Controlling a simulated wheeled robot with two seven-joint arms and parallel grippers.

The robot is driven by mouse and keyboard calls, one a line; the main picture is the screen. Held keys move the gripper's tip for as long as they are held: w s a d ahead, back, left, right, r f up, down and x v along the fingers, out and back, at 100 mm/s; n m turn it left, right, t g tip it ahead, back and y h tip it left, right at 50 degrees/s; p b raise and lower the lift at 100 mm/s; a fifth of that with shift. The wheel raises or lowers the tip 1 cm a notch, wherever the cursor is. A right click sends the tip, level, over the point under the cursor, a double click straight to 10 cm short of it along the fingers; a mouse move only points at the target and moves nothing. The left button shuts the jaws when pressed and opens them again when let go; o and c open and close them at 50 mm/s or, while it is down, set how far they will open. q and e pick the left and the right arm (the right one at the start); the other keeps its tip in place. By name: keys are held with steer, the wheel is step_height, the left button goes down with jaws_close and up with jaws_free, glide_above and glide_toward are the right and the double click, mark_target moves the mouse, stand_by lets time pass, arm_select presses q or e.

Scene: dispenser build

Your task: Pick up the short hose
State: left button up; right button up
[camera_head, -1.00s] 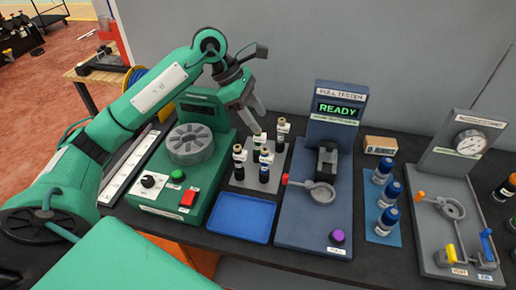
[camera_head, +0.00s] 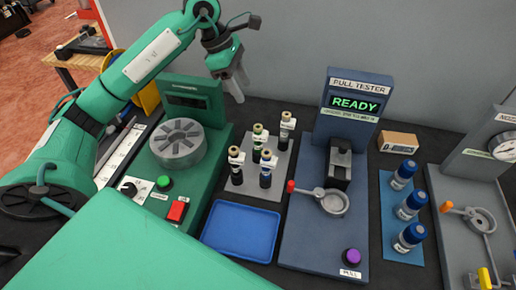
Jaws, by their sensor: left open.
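I cannot clearly make out a short hose. A dark thin strip lies along the white ruled board (camera_head: 118,152) on the left; I cannot tell whether it is a hose. Several small dark bottle-like pieces with labels (camera_head: 265,168) stand upright on a grey mat (camera_head: 262,193) in the middle; I cannot tell whether any is the hose. My left gripper (camera_head: 239,88) is open and empty, above the back of the bench behind these pieces, fingers pointing down. My right gripper is not in view.
The green machine (camera_head: 177,143) with a slotted drum stands left. A blue tray (camera_head: 240,230) is empty. The pull tester (camera_head: 325,230) reads READY. Blue-capped bottles (camera_head: 411,205) stand on a blue mat, near a small box (camera_head: 398,142). A gauge station (camera_head: 455,235) is at right.

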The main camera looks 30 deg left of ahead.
arm_select(q)
steer(key=b, duration=0.4)
glide_toward(255, 126)
steer(key=p+x, duration=0.1)
steer(key=x, duration=0.8)
steer(key=shift+w+d+f, duration=0.1)
steer(key=shift+f, duration=0.05)
steer(key=p+x, duration=0.2)
steer(key=x, duration=0.2)
steer(key=shift+d+f, duration=0.2)
steer(key=shift+f, duration=0.05)
steer(key=shift+d+f, duration=0.1)
steer(key=shift+f, duration=0.2)
steer(key=shift+c, duration=0.6)
steer(key=shift+r, duration=0.1)
jaws_close()
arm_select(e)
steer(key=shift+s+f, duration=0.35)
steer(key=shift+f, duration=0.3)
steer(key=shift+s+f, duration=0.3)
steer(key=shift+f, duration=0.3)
